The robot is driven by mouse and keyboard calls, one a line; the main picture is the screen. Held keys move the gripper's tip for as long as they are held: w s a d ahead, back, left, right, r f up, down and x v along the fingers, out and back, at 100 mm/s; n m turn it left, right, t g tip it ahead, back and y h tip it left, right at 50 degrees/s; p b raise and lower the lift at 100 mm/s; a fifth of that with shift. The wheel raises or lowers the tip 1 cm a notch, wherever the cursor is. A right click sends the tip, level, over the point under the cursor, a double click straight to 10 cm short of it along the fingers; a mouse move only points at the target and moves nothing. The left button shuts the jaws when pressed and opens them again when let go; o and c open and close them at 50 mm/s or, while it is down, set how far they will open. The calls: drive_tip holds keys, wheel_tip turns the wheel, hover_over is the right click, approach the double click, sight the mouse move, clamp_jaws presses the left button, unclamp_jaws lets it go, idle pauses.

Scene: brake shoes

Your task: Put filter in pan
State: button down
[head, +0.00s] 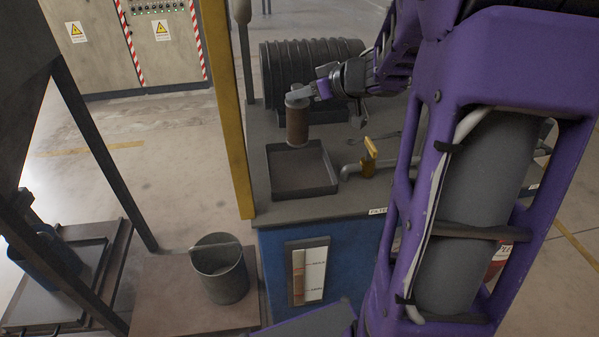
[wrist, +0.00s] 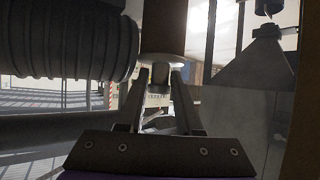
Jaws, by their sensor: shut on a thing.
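The filter (head: 297,124) is a brown cylinder with pale end caps. It hangs upright from my gripper (head: 311,93), which is shut on its top end. In the head view the filter appears over the back part of the pan (head: 304,188), a dark, shallow square tray on the bench. I cannot tell whether its lower end touches the pan. In the wrist view the two fingers of my gripper (wrist: 159,98) close on the pale cap of the filter (wrist: 163,28).
A large ribbed dark cylinder (head: 305,70) lies behind the pan. A pipe with a yellow-handled valve (head: 370,150) is right of the pan. A yellow post (head: 228,110) rises on the left. A metal bucket (head: 220,270) stands on a lower platform.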

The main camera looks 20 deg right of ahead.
sight(307, 109)
drive_tip(key=f, duration=0.1)
drive_tip(key=f+b, duration=0.1)
drive_tip(key=f, duration=0.1)
drive_tip(key=f+b, duration=0.1)
drive_tip(key=shift+d+f, duration=0.15)
drive_tip(key=shift+d, duration=0.1)
drive_tip(key=shift+f+b, duration=1.3)
drive_tip(key=shift+f, duration=1.4)
drive_tip(key=shift+a+f, duration=0.1)
drive_tip(key=shift+f, duration=0.05)
drive_tip(key=c, duration=0.6)
unclamp_jaws()
drive_tip(key=shift+r, duration=0.2)
drive_tip(key=p+v, duration=0.4)
drive_tip(key=v, duration=0.8)
